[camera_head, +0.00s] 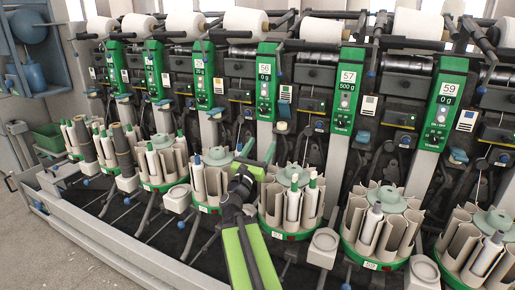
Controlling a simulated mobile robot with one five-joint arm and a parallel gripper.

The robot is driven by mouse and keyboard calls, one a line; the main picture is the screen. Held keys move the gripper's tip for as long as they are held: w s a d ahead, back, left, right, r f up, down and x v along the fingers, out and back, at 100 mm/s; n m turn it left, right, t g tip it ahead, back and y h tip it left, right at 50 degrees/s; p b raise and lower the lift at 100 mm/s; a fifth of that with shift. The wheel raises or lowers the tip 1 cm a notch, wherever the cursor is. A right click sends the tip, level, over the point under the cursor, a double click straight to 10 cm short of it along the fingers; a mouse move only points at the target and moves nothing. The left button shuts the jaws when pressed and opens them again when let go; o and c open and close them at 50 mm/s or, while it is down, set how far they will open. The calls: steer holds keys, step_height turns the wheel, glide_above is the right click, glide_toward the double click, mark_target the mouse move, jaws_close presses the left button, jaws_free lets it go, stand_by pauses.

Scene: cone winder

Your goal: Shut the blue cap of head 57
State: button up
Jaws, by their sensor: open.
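The green panel of head 57 (347,88) stands right of centre and reads "500 g". A small grey-blue cap (364,137) sits low beside its foot; I take it for the blue cap of head 57. It is too small to tell whether it is open or shut. My gripper (257,156) is open, with green fingers and nothing visible between them. It is left of the cap and apart from it, in front of the lower part of head 56 (264,85). My green and black arm reaches up from the bottom edge.
Round magazines with beige pockets and green rims stand in a row in front, including one right of my arm (291,203) and one further right (382,227). Head 59 (446,105) is at the right. White cones line the top. Bare floor shows at lower left.

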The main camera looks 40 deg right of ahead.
steer(key=shift+d, duration=0.1)
steer(key=shift+s+d, duration=0.2)
